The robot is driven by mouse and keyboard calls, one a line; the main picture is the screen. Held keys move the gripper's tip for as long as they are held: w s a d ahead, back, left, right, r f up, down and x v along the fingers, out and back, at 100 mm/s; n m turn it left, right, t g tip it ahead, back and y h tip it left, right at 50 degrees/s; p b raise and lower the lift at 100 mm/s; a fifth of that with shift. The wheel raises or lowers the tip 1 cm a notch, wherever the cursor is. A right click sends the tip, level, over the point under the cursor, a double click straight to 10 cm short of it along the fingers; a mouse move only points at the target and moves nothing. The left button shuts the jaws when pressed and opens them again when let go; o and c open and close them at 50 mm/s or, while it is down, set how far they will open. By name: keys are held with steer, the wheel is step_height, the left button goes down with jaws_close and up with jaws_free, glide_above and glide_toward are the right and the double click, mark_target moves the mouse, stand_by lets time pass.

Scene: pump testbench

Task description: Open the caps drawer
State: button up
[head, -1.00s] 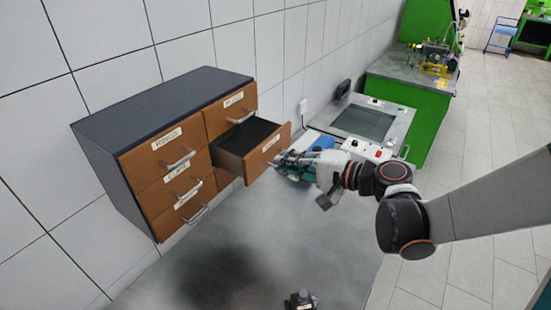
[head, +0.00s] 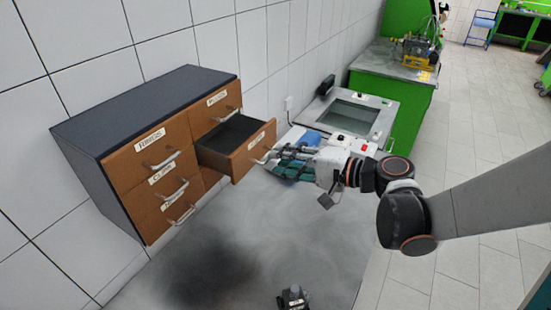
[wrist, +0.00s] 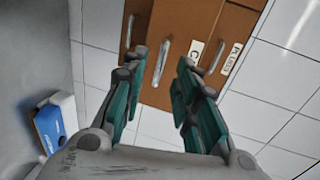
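The drawer cabinet (head: 75,165) is dark grey with orange-brown fronts in two columns. One drawer (head: 240,162) in the right column, below the top one, stands pulled out, and its inside shows dark and empty where visible. Its label starts with C in the wrist view (wrist: 195,50); the rest is unreadable. My gripper (head: 275,155) is just in front of that drawer's bar handle (wrist: 161,63). In the wrist view its two teal-padded fingers (wrist: 163,57) are apart, with the handle seen between their tips. I cannot tell whether they touch it.
The other drawers, with labels such as RINGS (head: 150,139), are closed. A blue and white box (wrist: 55,122) lies beside my gripper. A small dark object (head: 293,298) is on the grey surface, which is mostly clear.

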steer(key=v, duration=0.9)
steer(key=shift+a, duration=0.15)
